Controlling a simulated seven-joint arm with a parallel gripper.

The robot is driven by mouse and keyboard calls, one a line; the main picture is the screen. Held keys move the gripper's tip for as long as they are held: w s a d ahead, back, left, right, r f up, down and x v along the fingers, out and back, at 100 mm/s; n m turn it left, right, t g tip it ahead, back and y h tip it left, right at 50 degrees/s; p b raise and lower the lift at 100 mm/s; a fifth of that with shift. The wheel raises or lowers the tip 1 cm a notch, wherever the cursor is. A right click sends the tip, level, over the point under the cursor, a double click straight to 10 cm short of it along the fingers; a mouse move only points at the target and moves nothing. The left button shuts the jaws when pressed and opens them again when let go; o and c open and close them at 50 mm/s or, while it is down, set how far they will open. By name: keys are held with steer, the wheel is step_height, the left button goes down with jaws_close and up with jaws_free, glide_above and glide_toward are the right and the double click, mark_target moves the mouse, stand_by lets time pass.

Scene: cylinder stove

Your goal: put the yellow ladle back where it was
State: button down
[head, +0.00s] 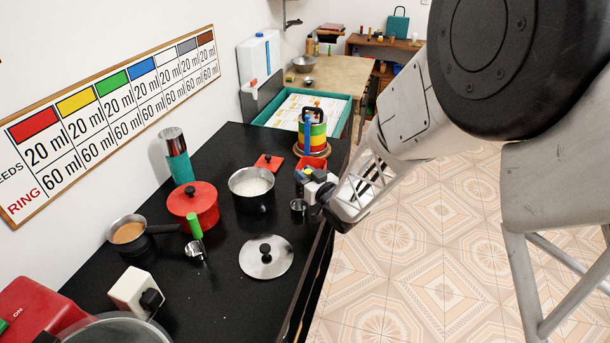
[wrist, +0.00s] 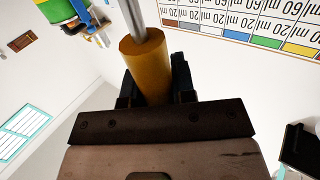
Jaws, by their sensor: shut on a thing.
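My gripper (head: 312,188) is shut on the orange-yellow handle of the yellow ladle; the handle (wrist: 146,65) and its metal stem fill the top middle of the wrist view. In the head view the fingers and handle are mostly hidden by the wrist. A small metal cup (head: 298,206) shows just below the gripper, near the counter's right edge; I cannot tell if it belongs to this ladle. A colour-banded stand (head: 318,130) with a black top is behind the gripper. A blue ladle handle shows at its left side. The stand also shows in the wrist view (wrist: 62,10).
A green-handled ladle (head: 194,225) lies by a red pot (head: 201,206). A pot of white contents (head: 251,203), a metal lid (head: 267,262), a red square (head: 268,162) and a teal flask (head: 178,160) are on the black counter. Bare counter shows around the lid.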

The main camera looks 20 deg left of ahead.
stand_by(0.3)
steer(key=c, duration=0.9)
jaws_free()
steer(key=shift+f, duration=0.1)
steer(key=shift+c, duration=0.2)
steer(key=v, duration=1.2)
